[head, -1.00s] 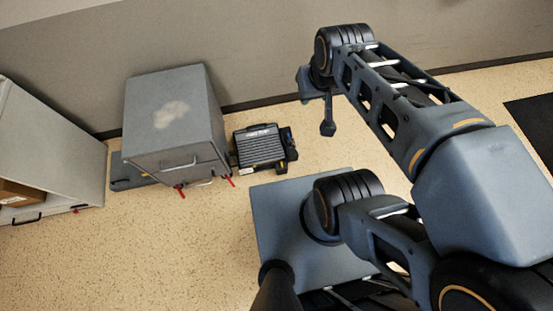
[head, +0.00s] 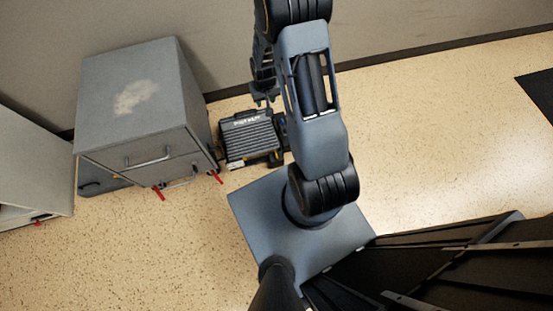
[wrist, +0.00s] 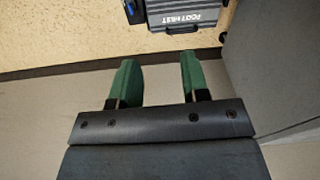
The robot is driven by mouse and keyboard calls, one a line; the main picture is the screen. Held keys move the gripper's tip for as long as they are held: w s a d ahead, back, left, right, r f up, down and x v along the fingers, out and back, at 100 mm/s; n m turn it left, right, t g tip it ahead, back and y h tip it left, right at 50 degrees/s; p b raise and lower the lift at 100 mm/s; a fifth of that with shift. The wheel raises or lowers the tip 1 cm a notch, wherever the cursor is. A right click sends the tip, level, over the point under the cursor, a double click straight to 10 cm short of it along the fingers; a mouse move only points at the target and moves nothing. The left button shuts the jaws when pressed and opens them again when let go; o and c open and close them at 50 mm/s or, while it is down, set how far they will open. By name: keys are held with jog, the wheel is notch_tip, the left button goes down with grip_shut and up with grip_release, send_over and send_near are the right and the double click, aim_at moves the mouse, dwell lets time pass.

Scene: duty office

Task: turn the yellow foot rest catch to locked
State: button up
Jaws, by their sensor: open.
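The foot rest (head: 250,142) is a dark box with a ribbed grey top, on the floor beside a grey cabinet. Its top edge with printed lettering also shows in the wrist view (wrist: 183,15), cut off by the frame's upper edge. My gripper (head: 264,98) hangs above the back edge of the foot rest in the head view. In the wrist view its two green fingers (wrist: 160,62) are apart with nothing between them, clear of the foot rest.
The grey drawer cabinet (head: 135,95), with red levers low in front, stands close left of the foot rest. The wall (head: 400,30) runs behind. Another cabinet (head: 30,165) is at far left. The floor (head: 430,130) to the right is clear up to a dark mat (head: 541,95).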

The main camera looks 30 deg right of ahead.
notch_tip(320, 180, down, 15)
jog(key=s+d+b, duration=0.1)
jog(key=b, duration=0.3)
jog(key=g+b, duration=0.1)
jog(key=b, duration=0.2)
send_over(276, 155)
notch_tip(276, 155, down, 14)
jog(key=shift+m, duration=0.3)
notch_tip(276, 155, down, 14)
jog(key=b, duration=0.6)
jog(key=shift+d+r, duration=0.15)
grip_shut()
